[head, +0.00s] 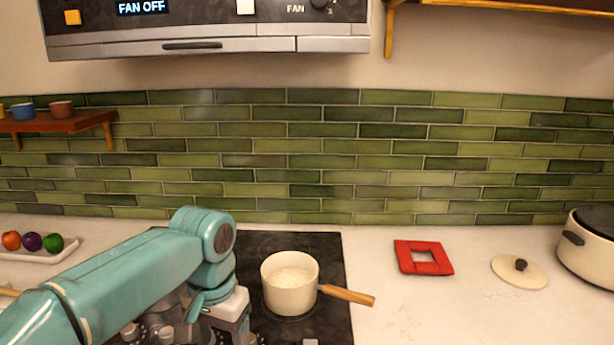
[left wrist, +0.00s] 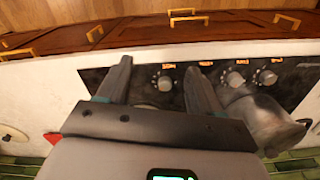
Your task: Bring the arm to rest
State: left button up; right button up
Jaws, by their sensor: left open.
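My left arm reaches in from the left in the head view and bends down over the left part of the black cooktop (head: 335,290). My left gripper (left wrist: 162,82) shows in the left wrist view with its two dark fingers apart and nothing between them. The fingers point toward the stove's control knobs (left wrist: 165,80). In the head view the fingertips cannot be made out. My right gripper is in neither view.
A cream saucepan (head: 290,285) with a wooden handle stands on the cooktop, right of my arm. A red trivet (head: 423,257), a cream lid (head: 519,271) and a large pot (head: 590,255) lie further right. A grey metallic object (left wrist: 262,118) is close beside my gripper.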

pick_arm(q)
jog(key=s+d+f+n+h, duration=0.1)
jog(key=s+f+h, duration=0.15)
jog(key=f, duration=1.15)
jog(key=s+d+f+n+h, duration=0.1)
jog(key=s+d+f, duration=0.15)
jog(key=f, duration=1.15)
jog(key=s+f+n, duration=0.1)
jog(key=s+f, duration=0.4)
jog(key=s, duration=0.3)
jog(key=s+a+f+n, duration=0.1)
jog(key=s+f+n, duration=0.1)
jog(key=s+f, duration=0.4)
jog(key=shift+s+a, duration=0.2)
jog(key=shift+s, duration=0.7)
jog(key=shift+f+h, duration=0.1)
jog(key=shift+h, duration=0.15)
jog(key=c, duration=0.4)
jog(key=shift+a+n+t, duration=0.2)
jog(key=shift+n+t, duration=0.1)
